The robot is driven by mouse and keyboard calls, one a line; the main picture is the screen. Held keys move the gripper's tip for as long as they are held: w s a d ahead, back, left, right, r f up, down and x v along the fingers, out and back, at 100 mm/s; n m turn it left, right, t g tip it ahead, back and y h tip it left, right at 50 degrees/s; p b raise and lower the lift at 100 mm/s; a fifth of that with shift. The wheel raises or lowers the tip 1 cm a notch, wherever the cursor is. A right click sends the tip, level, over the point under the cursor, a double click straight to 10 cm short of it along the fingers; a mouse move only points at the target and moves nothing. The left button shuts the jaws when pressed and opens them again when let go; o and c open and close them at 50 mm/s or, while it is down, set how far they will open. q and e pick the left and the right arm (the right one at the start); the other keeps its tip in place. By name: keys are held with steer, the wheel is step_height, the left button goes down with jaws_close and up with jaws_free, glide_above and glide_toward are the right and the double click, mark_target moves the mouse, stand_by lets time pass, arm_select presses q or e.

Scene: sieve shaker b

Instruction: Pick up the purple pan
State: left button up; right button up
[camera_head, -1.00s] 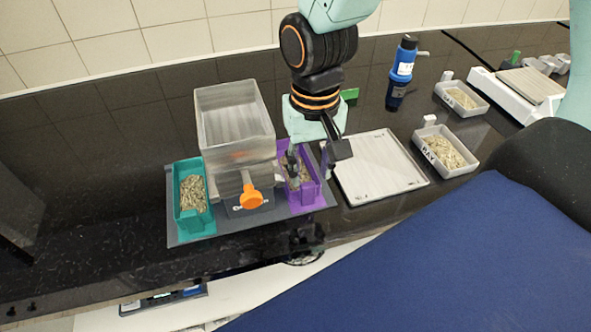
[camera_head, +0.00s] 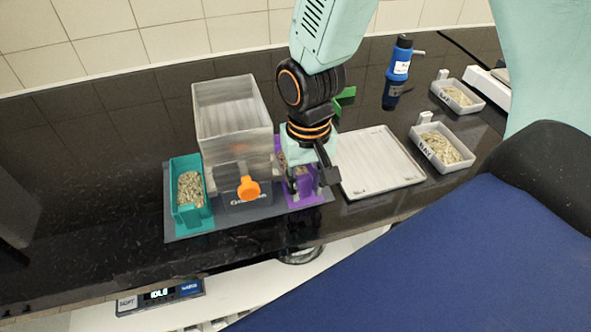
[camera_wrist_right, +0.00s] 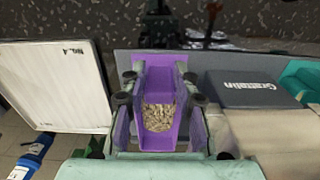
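The purple pan (camera_head: 303,193) stands at the right end of the sieve shaker, partly hidden by my right gripper (camera_head: 307,178), which points down over it. In the right wrist view the purple pan (camera_wrist_right: 158,75) holds pale brown grainy material, and the fingers of my right gripper (camera_wrist_right: 158,85) are spread on either side of its walls. The fingers look open, close to the walls; firm contact does not show. My left gripper is not in view.
The shaker's clear box (camera_head: 232,112) with an orange knob (camera_head: 249,188) stands left of the pan, then a filled teal pan (camera_head: 190,215). A white tray (camera_head: 380,165) lies close on the right.

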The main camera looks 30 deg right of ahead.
steer(key=shift+w+d+f, duration=0.15)
steer(key=shift+w+d, duration=0.05)
steer(key=shift+c, duration=1.3)
steer(key=shift+s+a, duration=0.15)
steer(key=shift+a, duration=0.05)
jaws_close()
steer(key=shift+r, duration=0.2)
